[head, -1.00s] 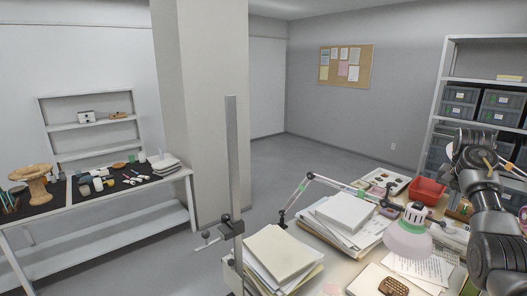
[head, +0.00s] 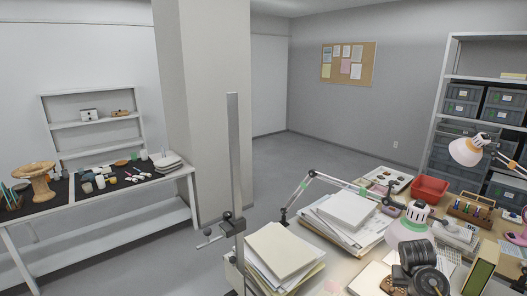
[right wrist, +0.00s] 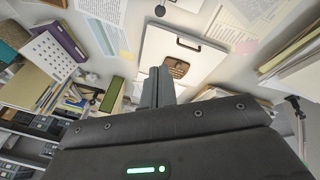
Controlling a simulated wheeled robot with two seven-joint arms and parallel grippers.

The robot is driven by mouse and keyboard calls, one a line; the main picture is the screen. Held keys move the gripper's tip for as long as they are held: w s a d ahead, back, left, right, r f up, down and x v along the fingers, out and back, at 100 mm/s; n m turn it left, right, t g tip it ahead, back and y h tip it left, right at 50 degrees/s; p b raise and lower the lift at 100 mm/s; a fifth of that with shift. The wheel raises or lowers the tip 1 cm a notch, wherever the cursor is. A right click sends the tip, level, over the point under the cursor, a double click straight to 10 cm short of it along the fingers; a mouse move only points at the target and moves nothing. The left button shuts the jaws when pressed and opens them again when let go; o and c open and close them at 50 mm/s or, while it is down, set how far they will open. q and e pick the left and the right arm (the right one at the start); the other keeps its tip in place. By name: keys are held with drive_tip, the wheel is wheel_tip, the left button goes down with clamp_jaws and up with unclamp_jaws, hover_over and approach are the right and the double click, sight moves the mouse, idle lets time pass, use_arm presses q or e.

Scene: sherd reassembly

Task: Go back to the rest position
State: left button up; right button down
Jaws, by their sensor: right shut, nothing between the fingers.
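My right gripper shows in the right wrist view (right wrist: 158,86), with its two dark fingers together and nothing between them. Beyond the fingertips, a brown patterned piece (right wrist: 176,67) lies on a white board (right wrist: 205,50); the gripper is apart from it. In the head view, dark links of my right arm stand at the bottom right, over the desk, and the right fingers cannot be made out there. The brown piece shows at the bottom edge (head: 389,286), partly cut off and partly behind the arm. My left gripper is in neither view.
A desk lamp (head: 410,222) stands close by my right arm; another lamp (head: 466,151) is farther right. Paper stacks (head: 284,252), a red bin (head: 430,188) and a wooden rack (head: 470,211) crowd the desk. A metal post (head: 234,165) rises left of it. Open floor lies behind.

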drive_tip(key=s+a+f+n+y, duration=0.1)
drive_tip(key=s+a+f, duration=0.3)
drive_tip(key=s, duration=0.2)
drive_tip(key=s+a+f+n+t, duration=0.1)
drive_tip(key=s+a+f+n, duration=0.2)
drive_tip(key=s, duration=0.4)
drive_tip(key=s+a+f+y, duration=0.1)
drive_tip(key=s+a+f, duration=0.3)
drive_tip(key=s+a, duration=0.15)
drive_tip(key=s+a+r+n+y, duration=0.15)
drive_tip(key=s+a, duration=0.25)
drive_tip(key=s, duration=0.5)
drive_tip(key=s+a+r+n, duration=0.1)
drive_tip(key=s+a+r, duration=0.15)
drive_tip(key=s, duration=0.65)
wheel_tip(320, 180, down, 34)
drive_tip(key=b, duration=0.8)
drive_tip(key=s+d+f+g+b, duration=0.1)
drive_tip(key=s+f+b, duration=0.2)
drive_tip(key=s+f, duration=0.5)
drive_tip(key=s+d+f+g+b, duration=0.1)
drive_tip(key=s+f+b, duration=0.2)
drive_tip(key=s+f, duration=0.5)
wheel_tip(320, 180, down, 7)
drive_tip(key=shift+s+d+r, duration=0.1)
drive_tip(key=shift+s+d, duration=0.05)
drive_tip(key=shift+s, duration=0.25)
